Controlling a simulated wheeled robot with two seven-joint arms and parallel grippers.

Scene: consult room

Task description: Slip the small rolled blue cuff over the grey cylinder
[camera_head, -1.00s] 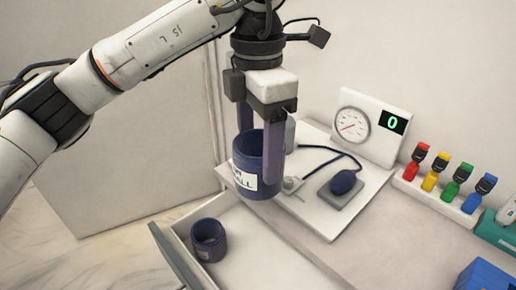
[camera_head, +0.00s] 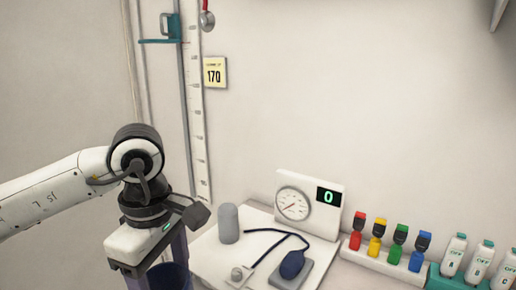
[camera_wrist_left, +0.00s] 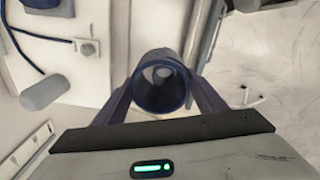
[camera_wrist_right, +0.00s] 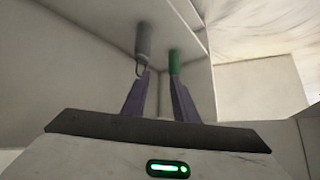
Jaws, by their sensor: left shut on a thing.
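The rolled blue cuff (camera_head: 168,277) is in my left gripper (camera_wrist_left: 162,98), between its two fingers. In the head view the picture's bottom edge cuts it off, and its label is not in view. In the left wrist view I look into the open bore of the cuff (camera_wrist_left: 160,106). The grey cylinder (camera_head: 228,224) stands upright on the white board, right of the cuff and apart from it. It also shows at the left of the left wrist view (camera_wrist_left: 42,92). My right gripper (camera_wrist_right: 160,80) shows only in its wrist view, fingers apart, nothing between them.
The white board (camera_head: 205,258) also carries a gauge panel (camera_head: 296,204) reading 0 and a dark blue bulb (camera_head: 292,264) with a tube. A height scale (camera_head: 197,110) is on the wall behind.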

